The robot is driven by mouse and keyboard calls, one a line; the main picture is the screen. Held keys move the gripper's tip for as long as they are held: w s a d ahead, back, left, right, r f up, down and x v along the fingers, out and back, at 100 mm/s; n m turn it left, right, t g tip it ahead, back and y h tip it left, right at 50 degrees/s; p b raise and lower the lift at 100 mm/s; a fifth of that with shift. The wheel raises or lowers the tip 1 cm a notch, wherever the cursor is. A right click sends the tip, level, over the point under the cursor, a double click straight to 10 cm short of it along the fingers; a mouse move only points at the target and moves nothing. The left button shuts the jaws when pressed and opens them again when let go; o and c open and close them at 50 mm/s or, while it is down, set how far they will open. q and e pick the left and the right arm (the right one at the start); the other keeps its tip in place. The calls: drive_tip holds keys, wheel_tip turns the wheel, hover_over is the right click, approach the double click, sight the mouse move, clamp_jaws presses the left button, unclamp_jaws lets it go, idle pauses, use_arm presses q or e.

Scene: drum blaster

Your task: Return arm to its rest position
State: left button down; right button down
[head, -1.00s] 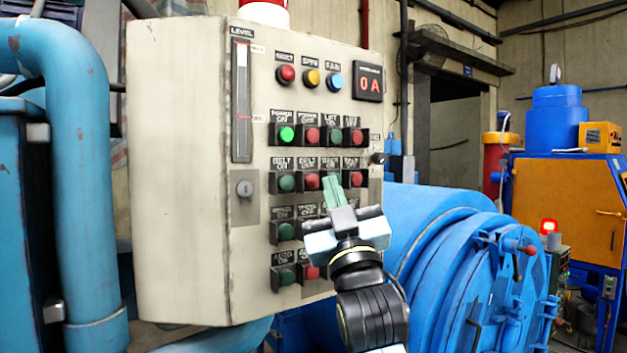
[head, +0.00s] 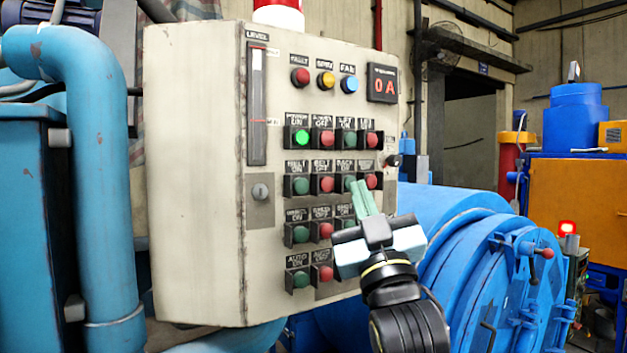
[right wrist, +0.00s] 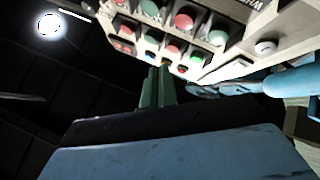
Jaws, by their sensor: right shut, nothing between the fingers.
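My right gripper (head: 363,198) is in front of the lower right part of the control panel (head: 195,170). Its green fingers are together and hold nothing. They overlap the button rows in the head view, and I cannot tell the exact gap to the panel. In the right wrist view the fingers (right wrist: 158,88) point toward the panel's buttons (right wrist: 185,22). The green power button (head: 301,137) is lit and the display (head: 383,85) reads "0 A". The fingers and wrist hide some of the lower right buttons. My left gripper is not in view.
A blue drum machine (head: 480,255) stands right of and behind the panel. A thick blue pipe (head: 105,190) stands at the left. An orange and blue cabinet (head: 575,205) and a lit red lamp (head: 567,228) are at the far right.

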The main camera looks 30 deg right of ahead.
drive_tip(key=shift+f, duration=0.1)
idle(0.3)
drive_tip(key=s+a+f+g+y, duration=0.1)
drive_tip(key=a+f+g+y, duration=0.35)
drive_tip(key=f, duration=1.35)
drive_tip(key=s+d+f+g+y, duration=0.15)
drive_tip(key=f+g, duration=0.65)
drive_tip(key=f, duration=0.9)
drive_tip(key=s+a+f+g, duration=0.2)
drive_tip(key=s+f+g, duration=0.3)
drive_tip(key=s+f, duration=0.45)
drive_tip(key=s+a+f+g, duration=0.2)
drive_tip(key=s+f+g, duration=0.2)
drive_tip(key=s+f, duration=0.6)
drive_tip(key=s+f+n+g+b, duration=0.1)
drive_tip(key=s+f+b, duration=0.15)
drive_tip(key=f, duration=1.25)
drive_tip(key=s+f+g+b, duration=0.1)
drive_tip(key=s+f+b, duration=0.15)
drive_tip(key=f, duration=1.35)
drive_tip(key=s+d+f+b, duration=0.1)
drive_tip(key=s+f+b, duration=0.1)
drive_tip(key=s+f, duration=0.5)
drive_tip(key=s+d+f+g+b, duration=0.1)
drive_tip(key=s+f+b, duration=0.1)
drive_tip(key=s+f, duration=0.5)
wheel_tip(320, 180, down, 3)
drive_tip(key=shift+s+d+r, duration=0.1)
drive_tip(key=shift+s+d, duration=0.2)
